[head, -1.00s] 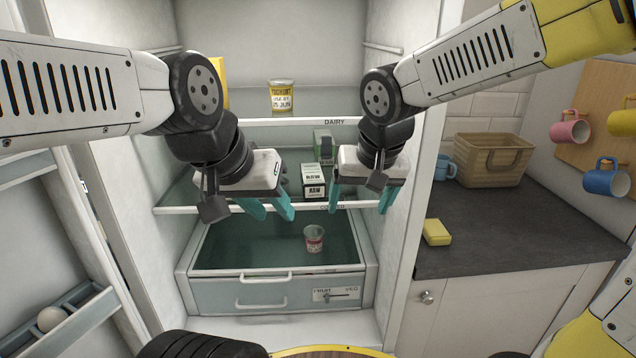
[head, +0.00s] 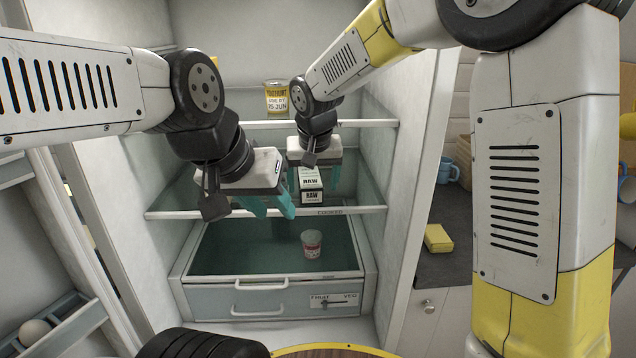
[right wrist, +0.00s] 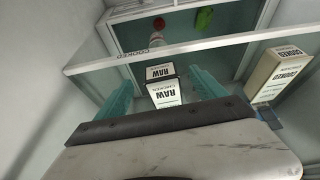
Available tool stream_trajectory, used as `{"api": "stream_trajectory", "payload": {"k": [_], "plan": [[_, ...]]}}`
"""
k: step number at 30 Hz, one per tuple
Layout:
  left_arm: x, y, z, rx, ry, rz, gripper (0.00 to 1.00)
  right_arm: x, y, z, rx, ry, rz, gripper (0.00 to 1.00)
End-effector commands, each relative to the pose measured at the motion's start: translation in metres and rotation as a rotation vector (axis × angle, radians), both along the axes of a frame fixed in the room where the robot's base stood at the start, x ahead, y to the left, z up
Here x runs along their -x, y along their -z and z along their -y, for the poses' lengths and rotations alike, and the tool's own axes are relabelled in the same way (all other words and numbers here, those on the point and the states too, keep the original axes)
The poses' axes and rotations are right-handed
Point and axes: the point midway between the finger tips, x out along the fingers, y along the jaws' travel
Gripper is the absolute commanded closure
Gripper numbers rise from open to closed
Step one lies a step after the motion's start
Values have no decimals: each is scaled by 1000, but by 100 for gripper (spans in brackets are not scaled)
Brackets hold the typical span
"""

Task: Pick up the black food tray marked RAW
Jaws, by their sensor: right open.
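The food tray marked RAW (head: 311,184) looks like a dark tray with white RAW labels. It sits on the middle shelf of the fridge. It also shows in the right wrist view (right wrist: 164,92), between the two teal fingers. My right gripper (head: 313,192) is open with a finger on either side of the tray; I cannot tell whether they touch it. It shows in the right wrist view (right wrist: 162,82) too. My left gripper (head: 276,212) has its fingers apart, empty, left of the tray near the shelf's front edge.
A tray marked COOKED (right wrist: 278,76) stands beside the RAW one. The shelf's front edge (head: 265,212) is labelled COOKED. Below is an open drawer (head: 225,268) with a small cup (head: 312,242) in it. A yoghurt tub (head: 277,99) stands on the upper shelf. A yellow sponge (head: 438,237) lies on the worktop.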

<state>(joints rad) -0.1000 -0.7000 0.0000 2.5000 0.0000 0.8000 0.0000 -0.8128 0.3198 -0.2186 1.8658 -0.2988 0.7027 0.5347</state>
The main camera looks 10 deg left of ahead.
Motion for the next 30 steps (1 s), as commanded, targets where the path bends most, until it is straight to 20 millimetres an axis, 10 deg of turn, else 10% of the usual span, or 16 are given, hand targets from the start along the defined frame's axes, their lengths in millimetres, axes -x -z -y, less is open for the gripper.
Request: {"api": "stream_trajectory", "payload": {"k": [23, 30], "plan": [[0, 0, 0, 0, 0, 0, 64, -30, 46, -8, -1, -1, 1, 20], [0, 0, 0, 0, 0, 0, 64, -30, 46, -8, -1, -1, 1, 65]]}}
